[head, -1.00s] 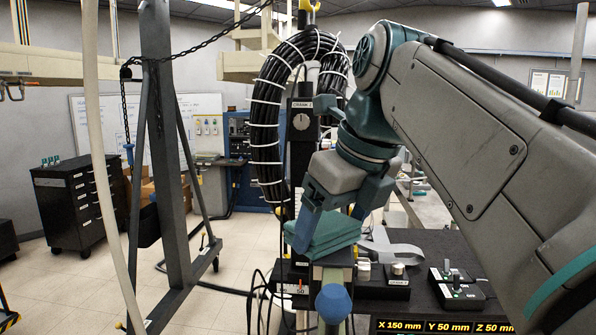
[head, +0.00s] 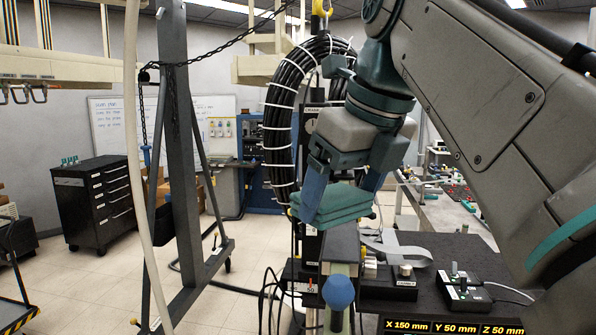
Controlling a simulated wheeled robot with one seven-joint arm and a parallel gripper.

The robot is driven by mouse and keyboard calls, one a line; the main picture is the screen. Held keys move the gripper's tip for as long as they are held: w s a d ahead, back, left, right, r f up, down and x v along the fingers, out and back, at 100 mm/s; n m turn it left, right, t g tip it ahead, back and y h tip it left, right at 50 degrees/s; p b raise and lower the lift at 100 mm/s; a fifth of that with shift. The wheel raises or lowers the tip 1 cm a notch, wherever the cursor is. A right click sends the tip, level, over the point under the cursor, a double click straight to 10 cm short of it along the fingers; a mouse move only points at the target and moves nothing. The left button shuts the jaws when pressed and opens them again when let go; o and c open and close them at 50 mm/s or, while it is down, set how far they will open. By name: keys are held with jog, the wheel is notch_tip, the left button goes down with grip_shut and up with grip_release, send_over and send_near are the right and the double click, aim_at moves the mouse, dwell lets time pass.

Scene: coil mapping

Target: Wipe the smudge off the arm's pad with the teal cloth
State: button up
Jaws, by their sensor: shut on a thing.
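My gripper (head: 343,183) points down and is shut on the folded teal cloth (head: 340,204), with a blue finger on each side. The cloth hangs in front of the lower part of the big black cable coil (head: 283,125). Below it is a dark upright block with a pale bar (head: 341,268) and a blue ball knob (head: 338,292), which may belong to the small arm. A gap seems to show between cloth and block. I cannot make out the pad or a smudge; the cloth and gripper may hide them.
The coil hangs from a yellow hook (head: 321,8). A dark table (head: 440,255) to the right carries a control box (head: 466,294) and knobs. A grey frame post (head: 180,140) and a pale hose (head: 137,150) stand left. The floor between them and the black drawer cabinet (head: 95,203) is open.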

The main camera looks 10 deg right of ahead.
jog(key=shift+r, duration=1.15)
